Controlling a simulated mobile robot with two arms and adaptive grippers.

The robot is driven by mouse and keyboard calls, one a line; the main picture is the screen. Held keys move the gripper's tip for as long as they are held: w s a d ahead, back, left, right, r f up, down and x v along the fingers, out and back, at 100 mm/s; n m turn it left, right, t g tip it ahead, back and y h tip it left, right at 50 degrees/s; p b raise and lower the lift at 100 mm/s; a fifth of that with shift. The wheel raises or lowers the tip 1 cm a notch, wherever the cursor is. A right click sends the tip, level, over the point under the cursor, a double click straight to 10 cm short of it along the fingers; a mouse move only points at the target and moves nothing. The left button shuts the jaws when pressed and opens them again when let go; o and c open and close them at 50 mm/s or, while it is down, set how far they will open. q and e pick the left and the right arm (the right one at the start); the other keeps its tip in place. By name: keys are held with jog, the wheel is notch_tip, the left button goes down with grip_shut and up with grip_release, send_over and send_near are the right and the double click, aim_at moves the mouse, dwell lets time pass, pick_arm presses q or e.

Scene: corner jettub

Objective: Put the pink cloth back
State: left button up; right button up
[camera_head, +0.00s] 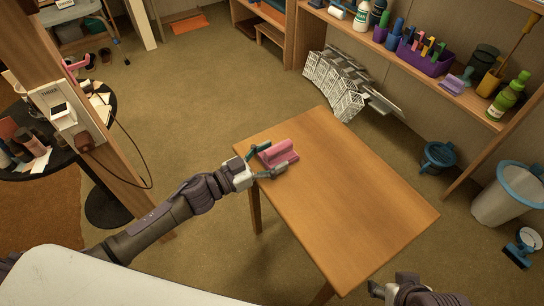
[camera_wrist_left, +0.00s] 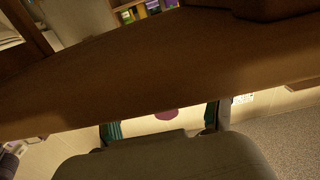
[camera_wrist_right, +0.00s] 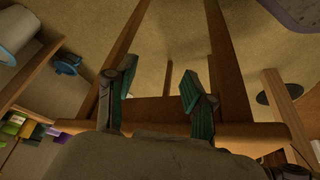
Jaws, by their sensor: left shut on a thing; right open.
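The pink cloth (camera_head: 280,152) is a folded pink shape at the far left corner of the wooden table (camera_head: 345,200). My left gripper (camera_head: 265,160) is shut on it, with one finger on each side. I cannot tell whether the cloth touches the tabletop. In the left wrist view a small pink patch of the cloth (camera_wrist_left: 166,114) shows between the fingers; the rest is hidden. My right gripper (camera_head: 390,290) is open and empty near the table's front right side. Its spread fingers also show in the right wrist view (camera_wrist_right: 158,92).
A wall shelf (camera_head: 425,75) holds a purple caddy (camera_head: 424,58), bottles and a folded lilac item (camera_head: 455,84). A white bin (camera_head: 507,195) and a blue bucket (camera_head: 438,158) stand at right. A wooden post (camera_head: 85,110) and round black table are at left. Most of the tabletop is bare.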

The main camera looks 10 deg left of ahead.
pick_arm(q)
jog(key=shift+f, duration=0.1)
jog(key=o, duration=1)
